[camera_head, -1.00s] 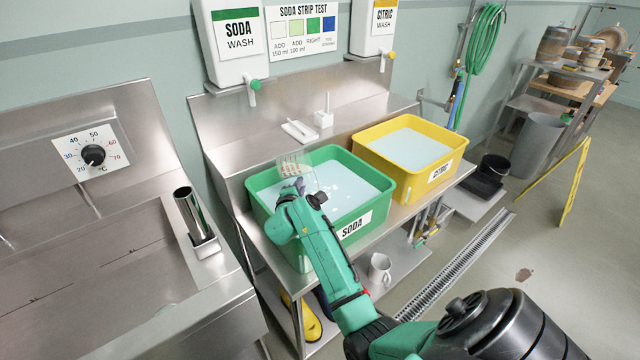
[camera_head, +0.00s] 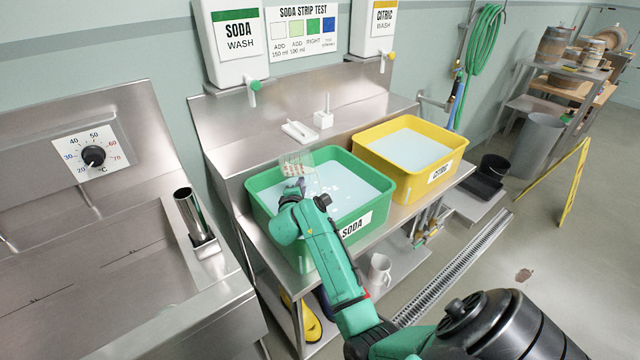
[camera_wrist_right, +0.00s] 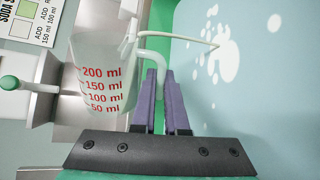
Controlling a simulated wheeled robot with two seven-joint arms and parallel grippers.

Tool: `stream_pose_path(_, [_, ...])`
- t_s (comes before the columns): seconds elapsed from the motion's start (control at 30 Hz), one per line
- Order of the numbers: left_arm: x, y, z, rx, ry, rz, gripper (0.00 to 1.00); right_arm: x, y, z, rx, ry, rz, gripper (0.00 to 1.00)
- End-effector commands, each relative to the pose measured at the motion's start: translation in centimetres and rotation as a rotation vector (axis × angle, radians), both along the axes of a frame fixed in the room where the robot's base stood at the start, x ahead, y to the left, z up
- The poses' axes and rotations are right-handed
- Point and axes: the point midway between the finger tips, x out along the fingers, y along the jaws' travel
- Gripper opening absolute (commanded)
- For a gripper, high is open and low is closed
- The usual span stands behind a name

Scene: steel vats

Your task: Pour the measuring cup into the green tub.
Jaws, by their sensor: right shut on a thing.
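The clear measuring cup (camera_head: 297,163) with red markings is above the back left part of the green tub (camera_head: 377,222), labelled SODA. My right gripper (camera_head: 296,189) is shut on the cup's handle; its purple fingers (camera_wrist_right: 166,98) show in the right wrist view. There the cup (camera_wrist_right: 100,85) lies strongly tilted against the rolled background. Whether liquid is in it is unclear. The tub holds pale blue liquid with white patches (camera_wrist_right: 230,58) on the surface. A thin pale line runs from the cup's mouth toward these patches. My left gripper is out of view.
The yellow CITRIC tub (camera_head: 435,178) stands right of the green one on the steel bench. A white tray (camera_head: 299,131) and a small white holder (camera_head: 323,119) lie behind. The SODA wash dispenser (camera_head: 235,50) hangs above. A white jug (camera_head: 380,268) is on the lower shelf.

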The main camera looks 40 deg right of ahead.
Motion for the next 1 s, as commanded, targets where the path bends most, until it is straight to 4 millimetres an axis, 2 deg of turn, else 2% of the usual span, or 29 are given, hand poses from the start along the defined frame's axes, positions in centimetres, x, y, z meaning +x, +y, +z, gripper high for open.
stream_pose_path(1.0, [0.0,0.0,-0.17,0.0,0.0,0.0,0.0,-0.2,-0.25,0.01,0.078,-0.073,0.002,0.0])
